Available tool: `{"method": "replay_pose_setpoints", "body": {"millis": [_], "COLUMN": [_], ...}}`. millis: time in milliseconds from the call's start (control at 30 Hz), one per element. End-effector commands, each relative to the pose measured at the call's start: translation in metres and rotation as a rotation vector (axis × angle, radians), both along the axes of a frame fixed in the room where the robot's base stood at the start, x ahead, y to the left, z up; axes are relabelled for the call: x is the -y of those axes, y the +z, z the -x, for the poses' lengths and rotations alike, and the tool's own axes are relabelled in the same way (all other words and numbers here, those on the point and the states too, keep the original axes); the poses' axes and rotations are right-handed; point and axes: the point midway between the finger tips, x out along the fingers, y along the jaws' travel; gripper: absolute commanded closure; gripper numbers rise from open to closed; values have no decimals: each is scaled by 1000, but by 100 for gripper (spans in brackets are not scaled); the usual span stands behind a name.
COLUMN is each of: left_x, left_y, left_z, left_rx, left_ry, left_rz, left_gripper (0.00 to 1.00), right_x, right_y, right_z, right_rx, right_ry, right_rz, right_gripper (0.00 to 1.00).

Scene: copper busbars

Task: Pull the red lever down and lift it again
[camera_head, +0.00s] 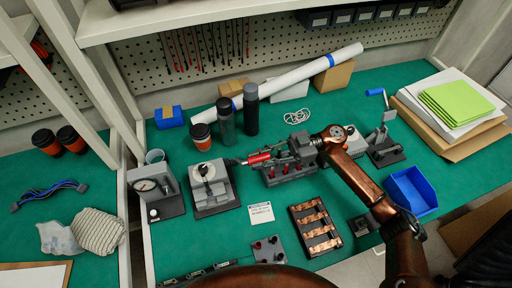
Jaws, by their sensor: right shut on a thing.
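The red lever (259,158) shows as a short red grip lying nearly level, left of my right gripper, above a dark grey fixture (289,172) with several red-marked parts. My right gripper (278,153) reaches in from the right and is shut on the red lever at its right end. The gripper's fingers and the fixture overlap in the picture, so the lever's pivot and the exact contact are hidden. My left gripper is not in view.
A grey box with a knob (212,188) stands close left of the lever. Dark bottles (251,112) stand behind. Green mat is bare around the white label card (261,213).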

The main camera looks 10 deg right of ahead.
Motion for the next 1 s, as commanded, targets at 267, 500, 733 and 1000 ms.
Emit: {"method": "replay_pose_setpoints", "body": {"millis": [267,500,733,1000], "left_x": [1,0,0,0], "left_y": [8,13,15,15], "left_z": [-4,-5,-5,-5], "left_rx": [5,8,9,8], "left_ry": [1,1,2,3], "left_rz": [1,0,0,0], "left_gripper": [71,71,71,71], "right_x": [6,9,9,9], "right_y": [-25,-41,-49,-50], "right_z": [29,42,46,47], "right_rx": [189,222,221,220], "right_ry": [2,1,2,2], "right_rz": [-37,-44,-42,-42], "right_gripper": [100,100,100,100]}}
